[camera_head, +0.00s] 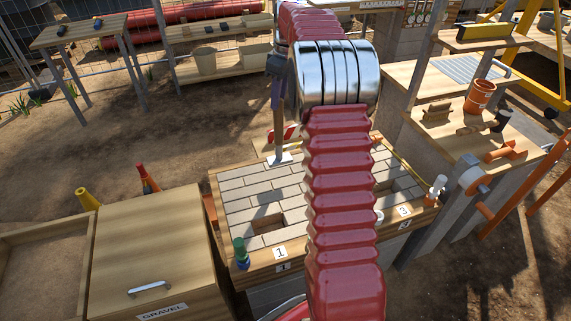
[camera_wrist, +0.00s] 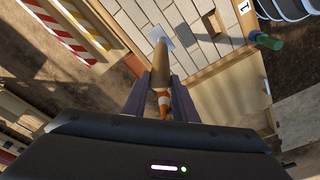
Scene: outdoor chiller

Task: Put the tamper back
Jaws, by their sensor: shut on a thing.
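The tamper has a long wooden handle (camera_wrist: 161,66) and a flat pale metal plate (camera_wrist: 160,36). In the head view its handle (camera_head: 278,133) hangs nearly upright, with the plate (camera_head: 280,159) at the bottom, over the far left part of the paved board (camera_head: 235,200). I cannot tell whether the plate touches the paving. My gripper (camera_wrist: 160,98) has purple fingers and is shut on the handle. It also shows in the head view (camera_head: 277,92), partly hidden by my red arm. My arm covers the middle of the board.
The board has a gap in its bricks, number labels, and a green peg (camera_head: 241,252) at its front corner. A wooden gravel box (camera_head: 150,245) stands left. A workbench (camera_head: 480,135) with an orange pot (camera_head: 479,96) is right. Tables with tools stand behind.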

